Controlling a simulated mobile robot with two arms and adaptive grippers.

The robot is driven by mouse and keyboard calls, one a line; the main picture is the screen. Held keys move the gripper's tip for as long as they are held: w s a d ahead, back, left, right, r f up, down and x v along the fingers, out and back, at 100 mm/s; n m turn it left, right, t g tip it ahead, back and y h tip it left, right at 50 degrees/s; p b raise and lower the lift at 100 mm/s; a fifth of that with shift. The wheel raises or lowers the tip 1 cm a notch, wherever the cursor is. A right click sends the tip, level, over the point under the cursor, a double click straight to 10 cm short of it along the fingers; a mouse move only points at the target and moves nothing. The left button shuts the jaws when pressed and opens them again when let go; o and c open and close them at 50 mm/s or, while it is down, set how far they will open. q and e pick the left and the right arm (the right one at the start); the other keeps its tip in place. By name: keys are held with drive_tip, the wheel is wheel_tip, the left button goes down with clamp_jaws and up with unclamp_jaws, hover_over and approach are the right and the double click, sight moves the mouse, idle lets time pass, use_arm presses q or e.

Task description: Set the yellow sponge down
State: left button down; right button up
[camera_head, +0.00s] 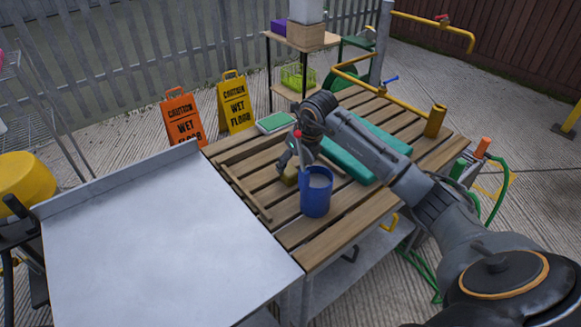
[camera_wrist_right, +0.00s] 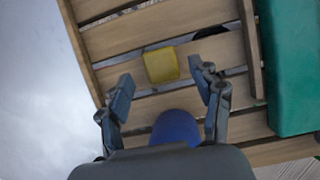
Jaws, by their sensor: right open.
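The yellow sponge (camera_wrist_right: 161,64) lies on the wooden slats (camera_wrist_right: 120,42) in the right wrist view, ahead of my right gripper's fingertips and apart from them. In the head view the sponge (camera_head: 290,174) is mostly hidden behind my right gripper (camera_head: 296,160). My right gripper is open and empty, its two fingers (camera_wrist_right: 168,92) spread wide with the sponge beyond the gap. A blue cup (camera_head: 316,194) stands on the slats just in front of the gripper in the head view. It also shows in the wrist view (camera_wrist_right: 175,127), low between the fingers. My left gripper is not in view.
A bare metal worktop (camera_head: 160,245) adjoins the slatted table. A yellow pipe (camera_head: 385,92) runs along the back. Two wet floor signs (camera_head: 237,104) stand behind the table.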

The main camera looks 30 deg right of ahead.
drive_tip(key=v, duration=0.8)
drive_tip(key=shift+r, duration=0.25)
drive_tip(key=shift+s, duration=0.1)
